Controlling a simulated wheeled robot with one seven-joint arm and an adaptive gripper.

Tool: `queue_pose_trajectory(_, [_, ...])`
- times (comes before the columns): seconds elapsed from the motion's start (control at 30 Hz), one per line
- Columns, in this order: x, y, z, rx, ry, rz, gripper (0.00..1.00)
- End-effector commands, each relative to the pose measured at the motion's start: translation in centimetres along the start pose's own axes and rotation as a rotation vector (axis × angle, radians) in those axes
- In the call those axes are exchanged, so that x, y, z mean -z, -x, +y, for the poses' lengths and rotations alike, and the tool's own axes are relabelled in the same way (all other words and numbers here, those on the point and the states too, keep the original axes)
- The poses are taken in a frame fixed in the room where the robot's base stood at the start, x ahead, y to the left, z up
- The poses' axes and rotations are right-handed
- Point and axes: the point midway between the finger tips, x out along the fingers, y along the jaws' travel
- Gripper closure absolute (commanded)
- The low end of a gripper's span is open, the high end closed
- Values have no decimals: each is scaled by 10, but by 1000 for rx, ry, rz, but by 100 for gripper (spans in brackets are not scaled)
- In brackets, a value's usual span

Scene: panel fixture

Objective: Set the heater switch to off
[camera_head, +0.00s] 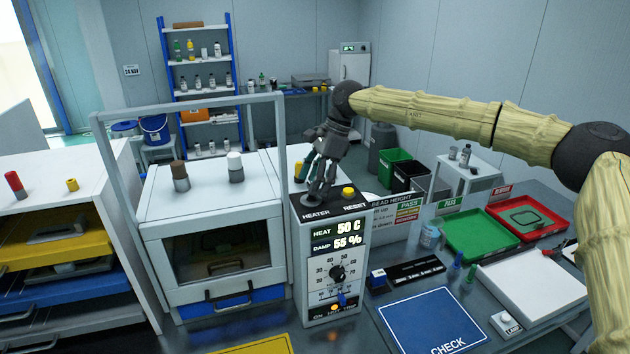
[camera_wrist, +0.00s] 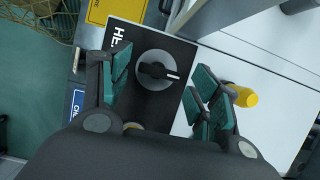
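The heater switch is a round black knob (camera_wrist: 158,70) with a white pointer line, on the dark top of the control box (camera_head: 335,250). In the wrist view the pointer aims right and slightly down; I see no off mark. The "HEATER" label (camera_head: 316,213) lies in front of the knob in the head view. My gripper (camera_head: 319,190) points down over the knob. In the wrist view my gripper (camera_wrist: 162,88) is open, with one teal-padded finger on each side of the knob and visible gaps. The knob is mostly hidden in the head view.
The yellow RESET button (camera_head: 348,192) is close to my gripper on the same top. A yellow-capped item (camera_wrist: 242,96) is just beyond the right finger. A grey frame (camera_head: 283,140) and white cabinet (camera_head: 215,220) stand to the left.

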Motion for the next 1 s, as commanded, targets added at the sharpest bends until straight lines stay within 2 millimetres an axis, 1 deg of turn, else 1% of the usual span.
queue_pose_trajectory(0.27, [0,-1,0,-2,0,0,36])
queue_pose_trajectory(0.37, [0,4,0,-2,0,0,36])
queue_pose_trajectory(0.43, [0,10,0,-1,-1,0,36])
queue_pose_trajectory(0.57, [0,30,0,0,-1,0,36])
queue_pose_trajectory(0.8, [1,75,0,1,-1,-1,36])
queue_pose_trajectory(1.0, [1,103,0,0,-2,0,36])
